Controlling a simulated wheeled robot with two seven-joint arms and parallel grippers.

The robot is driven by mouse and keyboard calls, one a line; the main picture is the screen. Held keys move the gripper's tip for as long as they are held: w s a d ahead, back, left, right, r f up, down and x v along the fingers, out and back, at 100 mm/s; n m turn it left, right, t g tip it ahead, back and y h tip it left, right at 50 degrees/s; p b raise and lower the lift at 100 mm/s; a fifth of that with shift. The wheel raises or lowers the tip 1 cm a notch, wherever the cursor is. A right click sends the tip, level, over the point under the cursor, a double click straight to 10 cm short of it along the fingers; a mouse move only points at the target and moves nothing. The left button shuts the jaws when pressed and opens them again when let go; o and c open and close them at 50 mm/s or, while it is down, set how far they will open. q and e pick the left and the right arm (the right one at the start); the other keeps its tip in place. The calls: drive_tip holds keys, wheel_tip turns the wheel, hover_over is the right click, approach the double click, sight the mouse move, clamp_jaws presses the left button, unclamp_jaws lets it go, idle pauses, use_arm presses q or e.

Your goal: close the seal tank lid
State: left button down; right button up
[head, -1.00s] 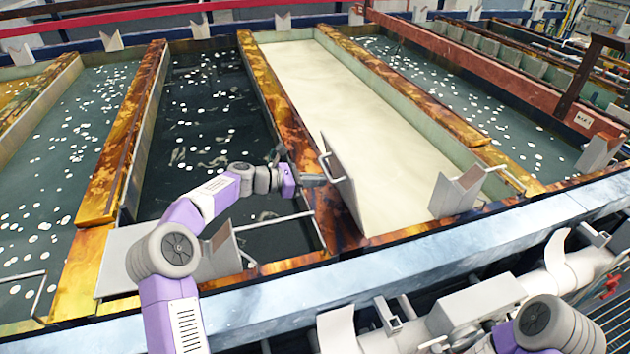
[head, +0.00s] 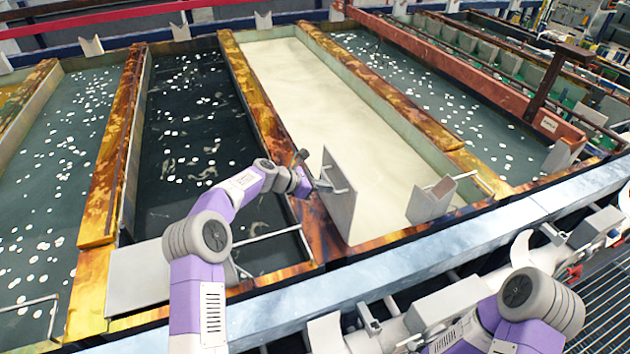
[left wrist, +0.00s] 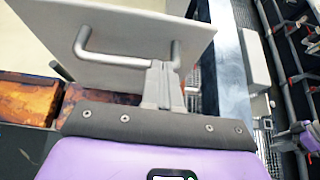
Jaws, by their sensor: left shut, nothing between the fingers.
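The seal tank lid (head: 340,200) is a grey flat panel standing steeply up at the near left edge of the tank of cream liquid (head: 345,110). Its bar handle (head: 332,178) is on the left face, toward my left gripper (head: 324,184). In the left wrist view the lid (left wrist: 140,22) fills the top, and its handle (left wrist: 108,58) is just ahead. The left fingers (left wrist: 163,78) are shut and empty, close by the handle's right end. I cannot tell whether they touch it. The right arm shows at the lower right, with its gripper out of view.
A dark tank (head: 195,130) with white floating bits lies left of the cream tank. A blue-white rail (head: 440,255) runs along the front.

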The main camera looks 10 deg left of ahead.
sight(346, 179)
use_arm(q)
drive_tip(key=w+d+p, duration=0.2)
drive_tip(key=d, duration=0.1)
drive_tip(key=w+d+r+p, duration=0.1)
drive_tip(key=shift+w+d, duration=0.1)
drive_tip(key=shift+d, duration=0.3)
drive_tip(key=shift+w+d+f+p, duration=0.1)
drive_tip(key=shift+w+d+p, duration=0.2)
drive_tip(key=shift+w+d, duration=0.25)
drive_tip(key=shift+w+d+f, duration=0.1)
drive_tip(key=shift+w+d, duration=0.3)
drive_tip(key=shift+d, duration=0.25)
drive_tip(key=shift+w+d+f, duration=0.1)
drive_tip(key=shift+w+d, duration=0.25)
drive_tip(key=shift+d, duration=0.25)
drive_tip(key=shift+w+d+f, duration=0.1)
drive_tip(key=shift+w+d, duration=0.2)
drive_tip(key=shift+d, duration=0.25)
drive_tip(key=shift+d, duration=0.1)
drive_tip(key=shift+r, duration=0.1)
drive_tip(key=b+v, duration=0.1)
drive_tip(key=v, duration=0.6)
drive_tip(key=shift+a, duration=0.2)
